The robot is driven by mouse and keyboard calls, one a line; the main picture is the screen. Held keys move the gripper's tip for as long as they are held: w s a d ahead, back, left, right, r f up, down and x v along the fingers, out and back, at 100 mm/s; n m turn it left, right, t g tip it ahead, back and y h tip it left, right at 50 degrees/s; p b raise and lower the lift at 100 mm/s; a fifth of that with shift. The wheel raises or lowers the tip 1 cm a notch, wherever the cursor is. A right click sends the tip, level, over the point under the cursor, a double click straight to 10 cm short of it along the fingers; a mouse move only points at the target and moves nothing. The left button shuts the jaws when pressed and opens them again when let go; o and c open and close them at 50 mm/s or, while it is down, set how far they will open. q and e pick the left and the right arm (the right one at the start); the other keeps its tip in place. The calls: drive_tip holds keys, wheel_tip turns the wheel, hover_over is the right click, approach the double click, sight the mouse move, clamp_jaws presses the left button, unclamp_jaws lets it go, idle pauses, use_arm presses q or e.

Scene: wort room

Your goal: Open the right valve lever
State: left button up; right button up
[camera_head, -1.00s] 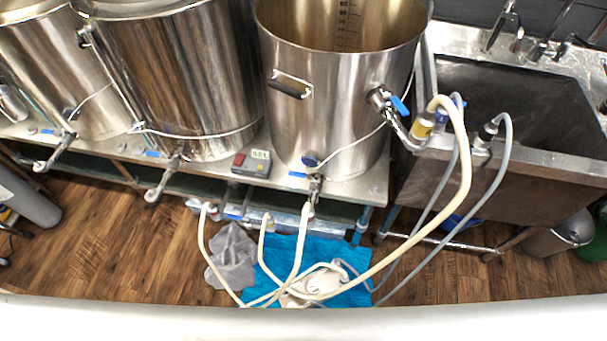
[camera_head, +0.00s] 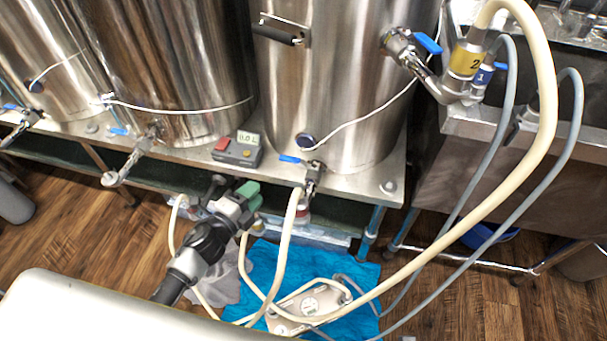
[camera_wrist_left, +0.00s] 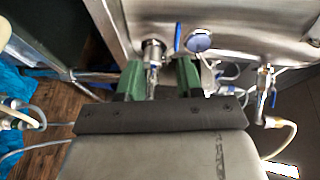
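The right kettle (camera_head: 345,110) has a low valve (camera_head: 312,176) at its front with a blue lever (camera_head: 290,159) pointing left. A second valve higher on its right side has a blue lever (camera_head: 428,43). My left gripper (camera_head: 252,197), with green fingers, is below and left of the low valve, apart from its lever. In the left wrist view the fingers (camera_wrist_left: 160,80) are spread and empty. A metal valve (camera_wrist_left: 152,52) shows beyond the gap, with an upright blue lever (camera_wrist_left: 177,38) beside it. My right gripper is not in view.
A control box (camera_head: 237,150) with a red button sits on the steel bench left of the low valve. Cream hoses (camera_head: 291,235) hang in front of the bench, close to my left gripper. A pump (camera_head: 308,303) lies on a blue towel (camera_head: 350,268). A sink (camera_head: 510,150) stands at right.

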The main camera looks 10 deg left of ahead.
sight(286, 160)
use_arm(q)
drive_tip(key=shift+m+h, duration=0.6)
drive_tip(key=shift+m, duration=0.3)
drive_tip(key=x, duration=0.4)
drive_tip(key=r+x, duration=0.1)
drive_tip(key=x, duration=0.3)
drive_tip(key=r+b+x, duration=0.1)
drive_tip(key=x, duration=0.3)
drive_tip(key=shift+s+d+r, duration=0.1)
drive_tip(key=shift+d+r, duration=0.05)
drive_tip(key=shift+d, duration=0.3)
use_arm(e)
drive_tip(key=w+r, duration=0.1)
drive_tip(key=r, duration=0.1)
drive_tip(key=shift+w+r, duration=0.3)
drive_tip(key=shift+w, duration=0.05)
use_arm(q)
clamp_jaws()
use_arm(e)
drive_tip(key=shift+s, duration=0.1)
